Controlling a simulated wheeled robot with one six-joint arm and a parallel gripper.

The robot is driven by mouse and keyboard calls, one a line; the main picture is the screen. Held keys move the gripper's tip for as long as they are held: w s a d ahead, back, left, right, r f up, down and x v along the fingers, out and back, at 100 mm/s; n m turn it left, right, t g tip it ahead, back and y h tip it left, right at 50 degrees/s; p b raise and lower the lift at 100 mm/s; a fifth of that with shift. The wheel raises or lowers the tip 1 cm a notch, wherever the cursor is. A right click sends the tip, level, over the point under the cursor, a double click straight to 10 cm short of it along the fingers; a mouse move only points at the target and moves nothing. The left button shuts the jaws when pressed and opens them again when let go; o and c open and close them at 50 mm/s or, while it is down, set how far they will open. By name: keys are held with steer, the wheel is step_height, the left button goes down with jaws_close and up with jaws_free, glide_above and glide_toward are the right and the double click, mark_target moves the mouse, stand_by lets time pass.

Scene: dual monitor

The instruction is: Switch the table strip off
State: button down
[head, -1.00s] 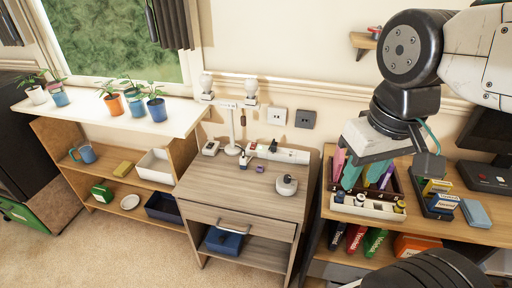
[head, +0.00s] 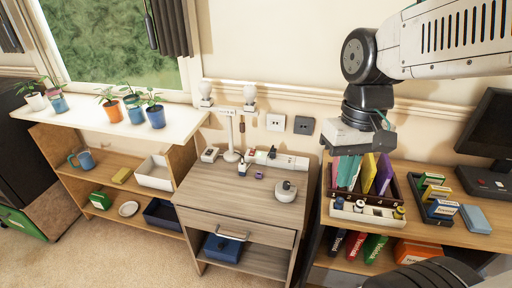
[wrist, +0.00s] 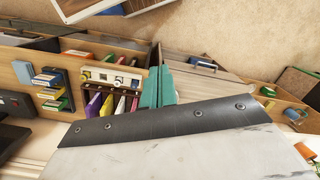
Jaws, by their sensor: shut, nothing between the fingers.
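The table strip (head: 290,162) is a white power strip at the back of the small wooden table (head: 215,194), against the wall, in the head view. A dark plug or switch stands on its left part; the switch state is too small to tell. My gripper (head: 384,142) is shut and empty, to the right of the strip, appearing over the organizer with folders. It is well apart from the strip. The wrist view shows the gripper's pale body and dark edge large in front; I cannot make out the strip there.
On the table are a round grey device (head: 286,191), a white lamp (head: 231,155), a small purple item (head: 259,176) and a small bottle. Wall sockets (head: 276,122) are above. The folder organizer (head: 366,217) and a monitor (head: 492,130) stand to the right. The table's front is clear.

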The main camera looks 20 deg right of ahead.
steer(key=w+f+n+t+y, duration=0.1)
steer(key=w+f+n+y, duration=0.1)
steer(key=w+f, duration=0.8)
steer(key=w+d+f+n+t+y, duration=0.1)
steer(key=w+f+n+y, duration=0.2)
steer(key=w, duration=1.2)
steer(key=w+f+n+t+y, duration=0.1)
steer(key=w+f+n+y, duration=0.1)
steer(key=w+f, duration=0.85)
steer(key=w+d+r+n+t, duration=0.1)
steer(key=w+n, duration=0.2)
steer(key=w, duration=0.3)
steer(key=w+d+r+n+t, duration=0.1)
steer(key=w+d+n+t, duration=0.1)
steer(key=w, duration=0.5)
steer(key=shift+r+n, duration=0.35)
steer(key=shift+n, duration=0.45)
steer(key=shift+w+a, duration=0.1)
